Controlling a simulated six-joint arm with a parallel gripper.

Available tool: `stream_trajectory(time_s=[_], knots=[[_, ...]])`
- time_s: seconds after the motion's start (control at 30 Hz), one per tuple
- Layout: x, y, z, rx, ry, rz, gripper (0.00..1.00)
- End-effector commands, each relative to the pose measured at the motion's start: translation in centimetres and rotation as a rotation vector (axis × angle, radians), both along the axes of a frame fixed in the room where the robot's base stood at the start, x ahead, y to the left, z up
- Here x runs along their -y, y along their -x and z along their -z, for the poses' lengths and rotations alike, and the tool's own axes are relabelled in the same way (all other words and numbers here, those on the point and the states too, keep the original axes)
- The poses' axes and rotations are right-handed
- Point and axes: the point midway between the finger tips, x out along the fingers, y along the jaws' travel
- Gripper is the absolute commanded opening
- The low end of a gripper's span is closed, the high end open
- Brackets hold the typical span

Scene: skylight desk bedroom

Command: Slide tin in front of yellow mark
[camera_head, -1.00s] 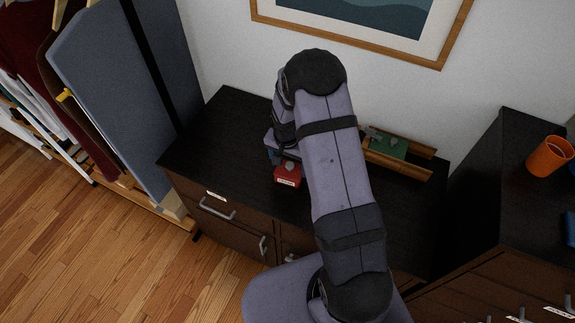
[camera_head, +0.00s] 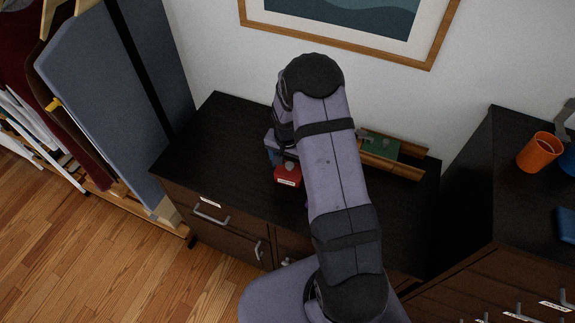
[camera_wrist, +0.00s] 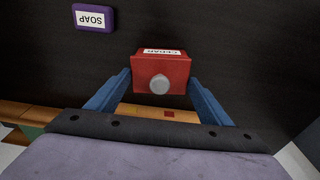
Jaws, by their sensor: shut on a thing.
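A red tin (camera_head: 288,174) with a grey knob and a white label is at the left of my arm, over the dark cabinet top. In the wrist view the red tin (camera_wrist: 161,72) sits between the blue fingers of my gripper (camera_wrist: 160,82), which is shut on it. I cannot tell whether the tin touches the surface. A wooden rail (camera_wrist: 132,109) behind it in the wrist view bears a small red patch and a yellowish patch beside it. In the head view my arm hides much of the gripper and part of the rail.
A green box (camera_head: 383,146) with a grey knob sits in the wooden channel (camera_head: 405,170) right of my arm. A purple box (camera_wrist: 95,17) labelled SOAP lies near the red tin. An orange cup (camera_head: 539,152) stands on the right-hand cabinet. The cabinet top's left part is clear.

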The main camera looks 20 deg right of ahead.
Motion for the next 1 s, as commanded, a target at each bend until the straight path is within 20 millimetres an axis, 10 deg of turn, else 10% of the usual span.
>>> stream_trajectory(time_s=[1.0], knots=[[2.7, -0.7, 0.0, 0.001, 0.001, 0.001, 0.52]])
